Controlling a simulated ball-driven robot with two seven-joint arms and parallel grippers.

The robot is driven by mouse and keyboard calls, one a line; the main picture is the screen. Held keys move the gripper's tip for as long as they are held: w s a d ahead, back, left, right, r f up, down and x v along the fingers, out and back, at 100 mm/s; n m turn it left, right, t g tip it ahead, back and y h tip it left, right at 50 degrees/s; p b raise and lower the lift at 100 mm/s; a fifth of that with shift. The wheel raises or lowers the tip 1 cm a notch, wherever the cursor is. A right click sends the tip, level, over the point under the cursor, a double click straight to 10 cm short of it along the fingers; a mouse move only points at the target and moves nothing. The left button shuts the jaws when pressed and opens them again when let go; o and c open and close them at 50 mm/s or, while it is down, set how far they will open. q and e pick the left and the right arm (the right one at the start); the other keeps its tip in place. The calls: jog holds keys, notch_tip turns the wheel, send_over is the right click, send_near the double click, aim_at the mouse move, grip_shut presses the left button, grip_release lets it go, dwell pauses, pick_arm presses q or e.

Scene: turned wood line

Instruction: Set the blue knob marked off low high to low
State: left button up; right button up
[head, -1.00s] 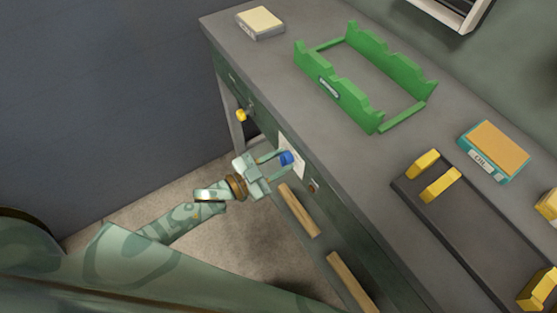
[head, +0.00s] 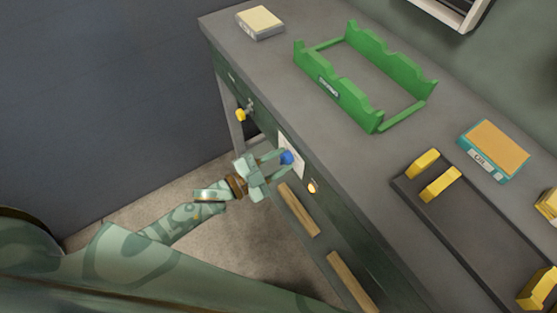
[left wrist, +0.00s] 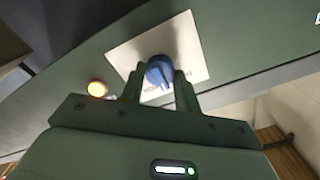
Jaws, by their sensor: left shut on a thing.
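The blue knob (head: 287,157) sits on a white plate (head: 297,168) on the front of the grey workbench. In the left wrist view the knob (left wrist: 159,71) stands out from its white plate (left wrist: 192,57), and the plate's off, low and high marks cannot be read. My left gripper (head: 281,158) is shut on the knob, with one finger on each side of it, as the left wrist view also shows (left wrist: 159,84). A small lamp (head: 312,187) beside the plate is lit; it glows orange in the left wrist view (left wrist: 96,88). My right gripper is not in view.
A yellow knob (head: 241,114) is on the bench front to the left. On the bench top (head: 290,75) are a green rack (head: 345,95), a teal-and-orange box (head: 493,152), a pale block (head: 260,21) and a dark tray with yellow holders (head: 440,185). Wooden bars (head: 298,210) lie below the knob.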

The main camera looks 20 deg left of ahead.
pick_arm(q)
jog(key=o, duration=1)
jog(key=p+v, duration=0.1)
jog(key=v, duration=1.5)
jog(key=shift+s+a+f+p, duration=0.1)
jog(key=shift+s+a+p, duration=0.1)
jog(key=shift+p, duration=0.2)
